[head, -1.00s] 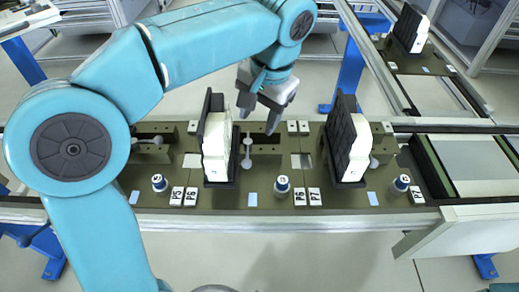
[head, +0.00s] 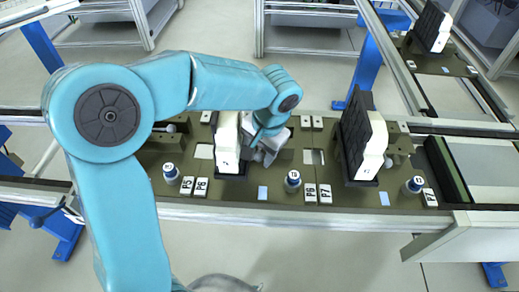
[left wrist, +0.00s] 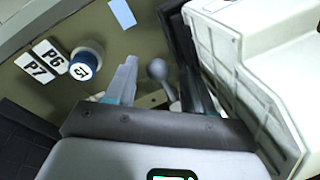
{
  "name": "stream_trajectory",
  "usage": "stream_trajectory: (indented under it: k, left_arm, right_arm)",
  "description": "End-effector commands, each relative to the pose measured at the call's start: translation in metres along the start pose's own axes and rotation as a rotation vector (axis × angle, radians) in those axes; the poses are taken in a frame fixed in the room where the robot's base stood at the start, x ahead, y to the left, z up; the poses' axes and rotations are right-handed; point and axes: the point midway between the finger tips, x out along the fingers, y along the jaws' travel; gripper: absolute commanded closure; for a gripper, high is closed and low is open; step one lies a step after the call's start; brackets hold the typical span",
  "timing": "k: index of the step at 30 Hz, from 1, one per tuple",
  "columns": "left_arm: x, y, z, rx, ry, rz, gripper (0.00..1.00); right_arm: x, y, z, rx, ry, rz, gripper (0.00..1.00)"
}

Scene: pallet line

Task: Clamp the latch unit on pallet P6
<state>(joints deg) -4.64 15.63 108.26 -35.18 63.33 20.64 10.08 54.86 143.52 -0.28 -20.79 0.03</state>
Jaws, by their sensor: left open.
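Pallet P6 (head: 275,205) is the dark plate between the two P6 labels. It carries a white unit on a black backing (head: 228,145), standing upright. Beside this unit is the latch lever with a grey ball knob (left wrist: 157,68), which my arm hides in the head view. My left gripper (head: 264,157) is low over the pallet, just right of the white unit. In the left wrist view its open fingers (left wrist: 158,85) stand on either side of the knob, apart from it as far as I can see. My right gripper is in neither view.
The white unit (left wrist: 245,70) rises close beside one finger. A blue-capped post (head: 292,181) stands at the pallet's front. Another white unit with black backing (head: 372,150) stands on the pallet to the right. Line rails (head: 330,219) run along the front.

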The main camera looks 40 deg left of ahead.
Motion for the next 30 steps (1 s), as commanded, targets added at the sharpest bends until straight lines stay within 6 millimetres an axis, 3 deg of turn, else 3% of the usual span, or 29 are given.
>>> stream_trajectory:
  k: [9,14,30]
  left_arm:
    - [0.0035,0.0000,-0.0011,0.001,0.001,0.000,0.46]
    - [0.0034,0.0000,-0.0010,0.001,0.001,0.000,0.99]
    - [0.0029,0.0074,-0.0076,-0.114,-0.022,-0.001,1.00]
  right_arm:
    - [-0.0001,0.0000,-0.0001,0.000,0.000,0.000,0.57]
    - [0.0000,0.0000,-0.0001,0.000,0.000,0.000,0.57]
    - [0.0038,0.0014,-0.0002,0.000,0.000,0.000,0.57]
